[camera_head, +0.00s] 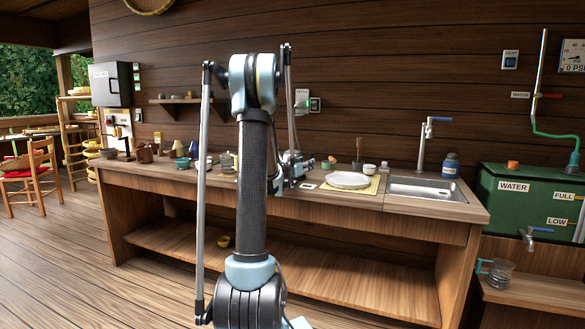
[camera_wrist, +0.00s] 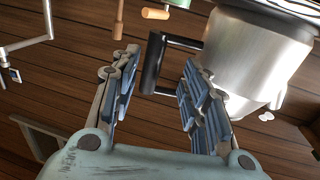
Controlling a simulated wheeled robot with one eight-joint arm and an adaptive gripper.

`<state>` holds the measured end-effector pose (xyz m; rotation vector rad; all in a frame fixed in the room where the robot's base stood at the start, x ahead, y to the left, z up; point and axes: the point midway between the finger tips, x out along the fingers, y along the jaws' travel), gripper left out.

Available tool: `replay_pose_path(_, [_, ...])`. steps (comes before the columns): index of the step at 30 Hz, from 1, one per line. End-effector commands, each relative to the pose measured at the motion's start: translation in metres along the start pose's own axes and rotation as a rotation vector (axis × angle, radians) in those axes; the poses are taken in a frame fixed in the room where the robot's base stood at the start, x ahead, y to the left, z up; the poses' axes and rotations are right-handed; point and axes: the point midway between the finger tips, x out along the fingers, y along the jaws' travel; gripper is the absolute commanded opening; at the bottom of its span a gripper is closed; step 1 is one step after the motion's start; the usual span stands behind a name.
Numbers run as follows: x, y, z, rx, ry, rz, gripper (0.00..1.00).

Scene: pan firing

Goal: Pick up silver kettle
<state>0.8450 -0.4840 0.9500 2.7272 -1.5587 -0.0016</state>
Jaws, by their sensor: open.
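The silver kettle (camera_wrist: 255,62) fills the upper right of the wrist view, with its shiny metal body and black handle (camera_wrist: 153,65) showing. My gripper (camera_wrist: 161,80) is open, with one finger on each side of the handle in the picture. The right finger overlaps the kettle body in the picture. I cannot tell whether either finger touches the kettle. In the head view my arm stands in front of the counter, and I cannot clearly make out the kettle there.
The wooden counter (camera_head: 400,203) holds a white plate (camera_head: 348,180), a sink (camera_head: 425,189), a blue bottle (camera_head: 450,166) and several small vessels to the left. A green water tank (camera_head: 530,215) stands at the right. The floor (camera_head: 60,262) at the left front is clear.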

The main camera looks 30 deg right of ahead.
Motion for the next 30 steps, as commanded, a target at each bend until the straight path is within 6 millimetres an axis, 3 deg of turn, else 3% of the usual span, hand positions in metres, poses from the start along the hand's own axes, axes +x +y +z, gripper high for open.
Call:
replay_pose_path(13, [0.047,0.007,0.001,0.0,0.0,0.001,0.42])
replay_pose_path(21, [0.051,0.007,0.001,0.0,0.0,0.0,0.42])
replay_pose_path(27, [0.051,0.007,0.001,0.0,0.0,0.0,0.0])
replay_pose_path(30, [0.051,0.007,0.002,0.0,0.0,0.0,0.0])
